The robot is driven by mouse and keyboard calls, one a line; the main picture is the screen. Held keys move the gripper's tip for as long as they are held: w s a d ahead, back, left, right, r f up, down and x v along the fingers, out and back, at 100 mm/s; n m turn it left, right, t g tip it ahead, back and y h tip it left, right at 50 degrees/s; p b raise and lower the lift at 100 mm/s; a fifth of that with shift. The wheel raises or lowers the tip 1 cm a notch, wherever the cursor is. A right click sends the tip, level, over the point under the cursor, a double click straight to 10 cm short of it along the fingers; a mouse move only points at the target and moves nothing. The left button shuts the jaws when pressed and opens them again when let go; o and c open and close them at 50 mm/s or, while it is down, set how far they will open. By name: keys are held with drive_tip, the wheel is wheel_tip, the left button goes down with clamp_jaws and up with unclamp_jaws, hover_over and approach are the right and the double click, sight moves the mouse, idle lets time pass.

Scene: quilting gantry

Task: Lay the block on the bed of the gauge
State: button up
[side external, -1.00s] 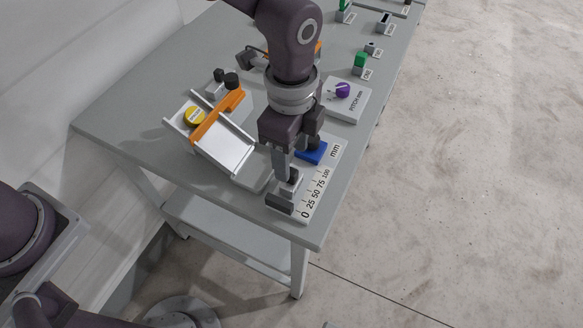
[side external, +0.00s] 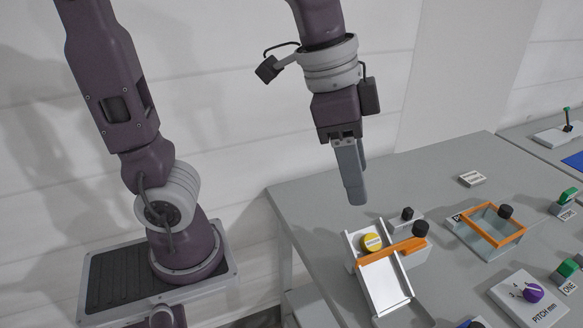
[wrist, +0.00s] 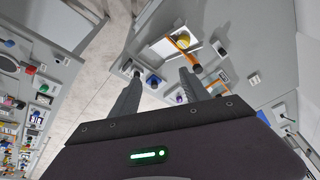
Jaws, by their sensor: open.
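My gripper (side external: 357,190) is open and empty, raised in the air above the back left of the table. Its two fingers stand apart in the wrist view (wrist: 160,76). The blue piece (wrist: 153,82) on the gauge shows between the fingers in the wrist view, well below them. A dark piece (wrist: 137,73) sits near it at the gauge's end. In the side view only the top of the blue piece (side external: 470,324) shows at the bottom edge; the rest of the gauge is out of frame. I cannot tell which small piece is the block.
A sloped white tray (side external: 390,290) with a yellow disc (side external: 371,242) and an orange bar (side external: 385,252) stands below my gripper. An orange-rimmed box (side external: 490,240) and a purple knob (side external: 533,292) on a white plate stand to the right. The table's back left is bare.

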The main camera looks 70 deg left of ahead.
drive_tip(key=s+a+f+n+t+y, duration=0.1)
drive_tip(key=s+a+n+t, duration=0.1)
drive_tip(key=s+a+n, duration=0.4)
drive_tip(key=s, duration=0.3)
drive_tip(key=shift+s+a+f+n+t+y, duration=0.2)
drive_tip(key=shift+s+a+n+t+y, duration=0.1)
drive_tip(key=shift+s+n, duration=0.1)
